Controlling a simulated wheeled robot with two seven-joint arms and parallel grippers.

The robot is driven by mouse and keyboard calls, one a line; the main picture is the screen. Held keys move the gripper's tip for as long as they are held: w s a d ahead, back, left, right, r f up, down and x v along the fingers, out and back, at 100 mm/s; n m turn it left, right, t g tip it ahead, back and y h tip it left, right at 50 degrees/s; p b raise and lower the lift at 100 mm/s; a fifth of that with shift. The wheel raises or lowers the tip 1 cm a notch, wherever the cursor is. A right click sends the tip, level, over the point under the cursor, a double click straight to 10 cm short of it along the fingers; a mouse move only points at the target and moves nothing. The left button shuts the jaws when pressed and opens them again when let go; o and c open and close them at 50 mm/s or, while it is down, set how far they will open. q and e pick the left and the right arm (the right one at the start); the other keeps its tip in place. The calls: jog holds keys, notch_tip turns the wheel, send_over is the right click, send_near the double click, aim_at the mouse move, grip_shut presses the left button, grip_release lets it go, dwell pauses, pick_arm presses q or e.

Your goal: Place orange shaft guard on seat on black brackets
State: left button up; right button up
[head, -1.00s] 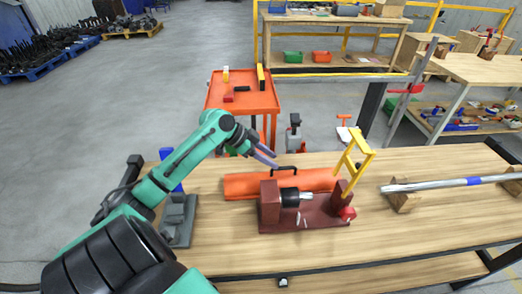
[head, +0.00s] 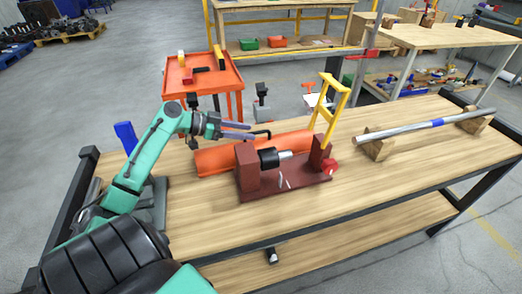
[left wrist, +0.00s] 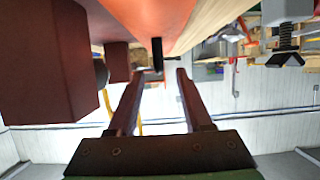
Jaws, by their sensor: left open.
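The orange shaft guard (head: 215,159) lies on the wooden table behind the dark red fixture (head: 285,182), which hides part of it. Its black handle (head: 264,132) stands up on top. My left gripper (head: 252,131) is open at the handle's left end, above the guard. In the left wrist view the handle (left wrist: 157,55) shows just beyond and between the open fingertips (left wrist: 160,75), under the orange guard (left wrist: 155,14). The fixture carries a black cylinder (head: 268,158) with a bright shaft between two upright blocks. I cannot make out the seat on black brackets. My right gripper is not in view.
A yellow frame (head: 330,108) stands up at the fixture's right end, near a red knob (head: 330,166). A long metal shaft (head: 400,131) rests on wooden blocks at the right. The table's front is clear. An orange cart (head: 203,77) stands behind.

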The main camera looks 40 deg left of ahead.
aim_at(257, 143)
pick_arm(q)
jog(key=x, duration=0.2)
jog(key=shift+w+d, duration=0.2)
jog(key=shift+w, duration=0.15)
jog(key=shift+f, duration=0.1)
jog(key=shift+d, duration=0.1)
jog(key=shift+c, duration=0.9)
grip_shut()
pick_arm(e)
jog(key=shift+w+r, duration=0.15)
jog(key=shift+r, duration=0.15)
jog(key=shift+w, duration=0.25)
pick_arm(q)
jog(key=shift+w, duration=0.1)
